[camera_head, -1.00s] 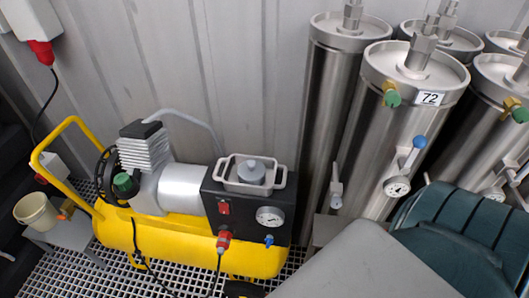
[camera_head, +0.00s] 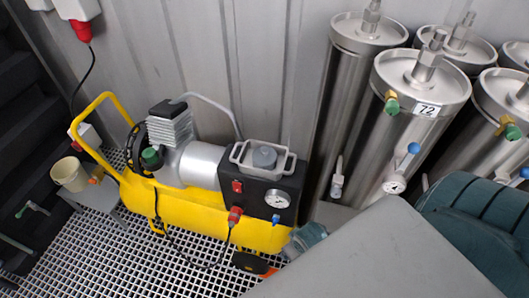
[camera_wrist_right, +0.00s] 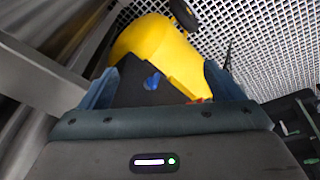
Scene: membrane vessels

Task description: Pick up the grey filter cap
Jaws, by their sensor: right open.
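The grey filter cap (camera_head: 264,157), a small round knob-like piece, sits in a pale handled tray (camera_head: 243,165) on top of the black control box (camera_head: 262,192) of the yellow compressor. In the head view a teal part of my right gripper (camera_head: 305,238) shows low, just right of the compressor, below and right of the cap and apart from it. In the right wrist view my right gripper (camera_wrist_right: 162,82) is open, its blue fingers on either side of the view of the black box with its blue knob (camera_wrist_right: 152,81). The cap cannot be made out there. My left gripper is out of view.
Tall steel vessels (camera_head: 410,115) stand close together right of the compressor. The yellow handle frame (camera_head: 97,110) rises at its left. A cream bucket (camera_head: 69,175) stands on a small stand. A black and orange object (camera_head: 250,263) lies on the grating floor (camera_head: 105,255).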

